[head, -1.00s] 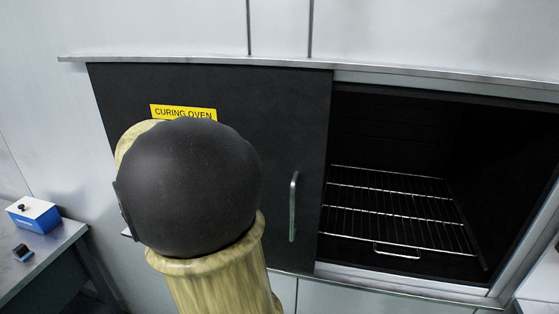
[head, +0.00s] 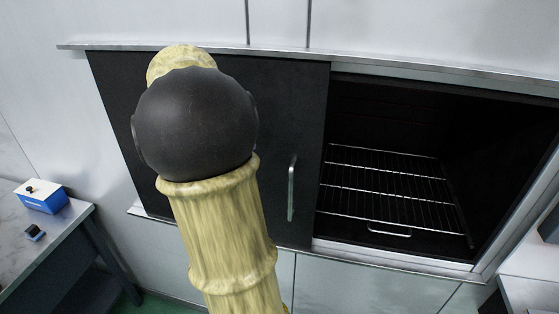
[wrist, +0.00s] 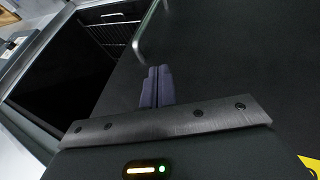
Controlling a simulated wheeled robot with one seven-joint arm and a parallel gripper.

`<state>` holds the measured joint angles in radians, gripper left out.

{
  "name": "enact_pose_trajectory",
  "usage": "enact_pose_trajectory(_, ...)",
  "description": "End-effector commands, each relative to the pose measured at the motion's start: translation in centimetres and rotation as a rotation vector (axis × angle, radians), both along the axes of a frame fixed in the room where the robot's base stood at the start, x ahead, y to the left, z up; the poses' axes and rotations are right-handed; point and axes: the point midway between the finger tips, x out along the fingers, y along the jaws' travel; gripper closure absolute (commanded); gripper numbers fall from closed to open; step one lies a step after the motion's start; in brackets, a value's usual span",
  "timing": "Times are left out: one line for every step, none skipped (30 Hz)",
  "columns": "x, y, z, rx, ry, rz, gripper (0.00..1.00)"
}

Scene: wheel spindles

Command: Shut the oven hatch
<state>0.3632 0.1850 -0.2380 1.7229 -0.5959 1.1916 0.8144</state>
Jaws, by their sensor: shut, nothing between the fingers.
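The oven hatch (head: 285,110) is a dark sliding panel with a vertical metal handle (head: 291,188) near its right edge. It covers the left part of the oven; the right part of the opening (head: 400,115) stands open, with a wire rack (head: 390,190) inside. In the head view my arm hides part of the hatch, and my gripper is hidden behind it. In the wrist view my gripper (wrist: 157,72) is shut and empty, in front of the dark hatch panel. The handle (wrist: 142,38) is close by its fingertips, and no contact can be made out.
A metal rail (head: 300,58) runs above the hatch. At the left, a grey table (head: 60,235) carries a blue and white box (head: 41,198) and a small dark object (head: 34,232). Another light surface (head: 530,293) is at the lower right.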

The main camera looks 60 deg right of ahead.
Motion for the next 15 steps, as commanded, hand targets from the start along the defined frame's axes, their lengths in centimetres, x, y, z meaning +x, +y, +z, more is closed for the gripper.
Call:
enact_pose_trajectory(-0.3,-0.4,-0.5,0.002,0.003,-0.003,1.00)
enact_pose_trajectory(-0.4,-0.7,-0.9,0.002,0.003,-0.003,1.00)
enact_pose_trajectory(-0.6,-1.0,-1.4,0.003,0.004,-0.003,1.00)
enact_pose_trajectory(-0.7,-1.3,-1.8,0.003,0.004,-0.003,1.00)
enact_pose_trajectory(-0.8,-1.5,-2.3,0.004,0.004,-0.003,1.00)
enact_pose_trajectory(-1.0,-1.9,-2.9,0.004,0.004,-0.004,1.00)
enact_pose_trajectory(-1.1,-2.2,-3.3,0.004,0.005,-0.004,1.00)
enact_pose_trajectory(-1.3,-2.5,-3.7,0.003,0.004,-0.003,1.00)
enact_pose_trajectory(-1.4,-2.9,-4.3,0.004,0.005,-0.004,1.00)
enact_pose_trajectory(-1.6,-3.1,-4.8,0.005,0.004,-0.004,1.00)
enact_pose_trajectory(-1.7,-3.4,-5.2,0.004,0.004,-0.004,1.00)
enact_pose_trajectory(-1.9,-3.8,-5.8,0.003,0.004,-0.005,1.00)
enact_pose_trajectory(-2.0,-4.0,-6.2,0.003,0.004,-0.005,1.00)
enact_pose_trajectory(-2.2,-4.3,-6.7,0.004,0.005,-0.004,1.00)
enact_pose_trajectory(-2.7,-4.6,-6.6,0.003,0.002,-0.006,1.00)
